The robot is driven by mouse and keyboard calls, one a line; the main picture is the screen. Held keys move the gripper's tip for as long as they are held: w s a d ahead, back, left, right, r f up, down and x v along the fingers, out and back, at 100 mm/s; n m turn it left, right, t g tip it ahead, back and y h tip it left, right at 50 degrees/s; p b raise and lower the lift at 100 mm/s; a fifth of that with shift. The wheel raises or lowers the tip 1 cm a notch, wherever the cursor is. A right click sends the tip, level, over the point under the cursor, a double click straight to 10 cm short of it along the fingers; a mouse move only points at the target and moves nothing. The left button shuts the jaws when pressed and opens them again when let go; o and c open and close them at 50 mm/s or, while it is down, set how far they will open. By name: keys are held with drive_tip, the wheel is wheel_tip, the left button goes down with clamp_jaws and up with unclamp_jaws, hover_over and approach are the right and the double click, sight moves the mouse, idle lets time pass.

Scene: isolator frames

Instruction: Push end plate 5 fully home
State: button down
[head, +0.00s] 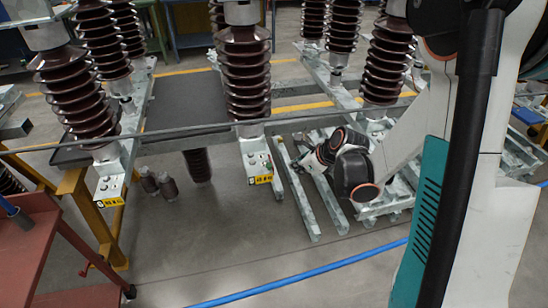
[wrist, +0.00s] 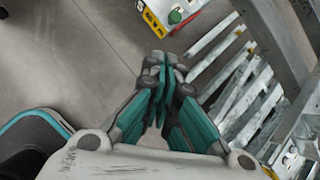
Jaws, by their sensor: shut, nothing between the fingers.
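Two pale metal end plates with yellow labels show in the head view, one at the left (head: 112,181) and one in the middle (head: 257,163). Their label numbers are too small to read, so I cannot tell which is end plate 5. In the wrist view, part of a light plate (wrist: 184,8) with a yellow label and a green knob shows at the top. My gripper (wrist: 163,62) is shut and empty, its fingertips below that plate in the picture and apart from it.
Brown ribbed insulators (head: 245,75) stand on the frames. A thin grey bar (head: 200,129) crosses in front. Loose galvanised rails (head: 297,190) lie beside my wrist. A red bench (head: 30,240) is at left.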

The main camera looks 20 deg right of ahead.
wheel_tip(320, 180, down, 2)
drive_tip(key=m, duration=0.3)
drive_tip(key=b, duration=0.3)
approach(272, 172)
wheel_tip(272, 172, down, 4)
drive_tip(key=shift+w+a+b, duration=0.3)
drive_tip(key=shift+w, duration=0.35)
drive_tip(key=shift+w+a+b, duration=0.3)
drive_tip(key=shift+w, duration=0.4)
drive_tip(key=shift+w, duration=1.25)
